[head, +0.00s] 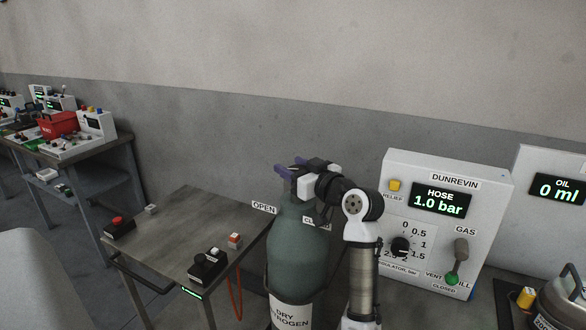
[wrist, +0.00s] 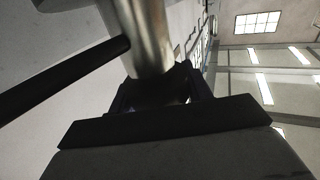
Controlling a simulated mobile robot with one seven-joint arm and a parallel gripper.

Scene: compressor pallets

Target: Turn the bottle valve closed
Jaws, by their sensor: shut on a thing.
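The green gas bottle (head: 297,245) stands upright beside the bench, with a white "DRY NITROGEN" band low on it. At its top, purple parts (head: 283,167) show beside my gripper (head: 293,173), and much of the valve is hidden there. An "OPEN" label (head: 264,208) is to the left of the neck. A partly covered label (head: 314,222), apparently "CLOSED", is to the right. In the wrist view, my gripper (wrist: 160,95) is shut on the valve; a metal cylinder (wrist: 143,35) and a dark bar (wrist: 65,80) rise close in front of it.
A grey panel (head: 480,188) at right reads "HOSE 1.0 bar" and has a dial and gas lever. A metal bench (head: 185,235) at left carries small button boxes. Another bench (head: 75,150) with devices stands farther left. The wall above the bottle is clear.

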